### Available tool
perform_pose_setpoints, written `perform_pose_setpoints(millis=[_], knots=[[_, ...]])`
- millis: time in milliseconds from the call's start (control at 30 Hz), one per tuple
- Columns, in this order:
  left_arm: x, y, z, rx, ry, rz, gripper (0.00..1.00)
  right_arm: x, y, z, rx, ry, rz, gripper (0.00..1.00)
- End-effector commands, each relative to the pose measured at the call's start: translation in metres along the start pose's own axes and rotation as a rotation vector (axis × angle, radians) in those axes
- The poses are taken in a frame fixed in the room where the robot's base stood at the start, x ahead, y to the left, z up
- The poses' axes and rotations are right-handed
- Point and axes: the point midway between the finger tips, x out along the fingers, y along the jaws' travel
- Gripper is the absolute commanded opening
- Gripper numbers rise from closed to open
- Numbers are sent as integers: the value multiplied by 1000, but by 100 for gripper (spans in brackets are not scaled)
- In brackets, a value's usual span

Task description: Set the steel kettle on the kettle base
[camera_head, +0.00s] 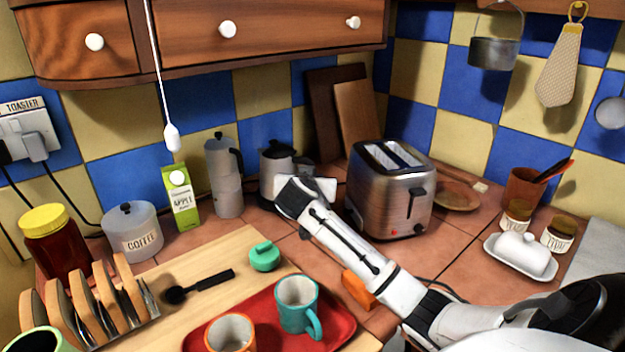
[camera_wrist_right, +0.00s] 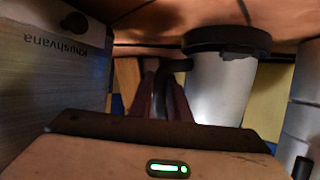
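The steel kettle (camera_head: 273,172), with a dark lid, is at the back of the counter, left of the toaster, partly hidden by my right gripper. In the right wrist view, which is upside down, its pale steel body (camera_wrist_right: 220,88) meets a round black disc, the kettle base (camera_wrist_right: 228,41), with no gap that I can make out. My right gripper (camera_head: 300,185) reaches the kettle's right side. In the wrist view its fingers (camera_wrist_right: 167,97) close around the black handle, one on each side. My left gripper is not in view.
The steel toaster (camera_head: 390,190) stands close on the right of my right gripper. A moka pot (camera_head: 223,178) and a green juice carton (camera_head: 180,200) stand left of the kettle. A red tray (camera_head: 340,329) with mugs lies in front.

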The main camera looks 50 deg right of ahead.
Motion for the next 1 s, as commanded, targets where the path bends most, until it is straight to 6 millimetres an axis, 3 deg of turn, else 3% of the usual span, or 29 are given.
perform_pose_setpoints(millis=[400, 600, 1000], knots=[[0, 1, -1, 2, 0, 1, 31, 0, 0, 4, -4, -7, 2, 24], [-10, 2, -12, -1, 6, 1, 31, -17, 0, 1, -3, -7, 0, 24], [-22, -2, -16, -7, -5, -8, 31, -49, 0, 0, -2, -6, 0, 24]])
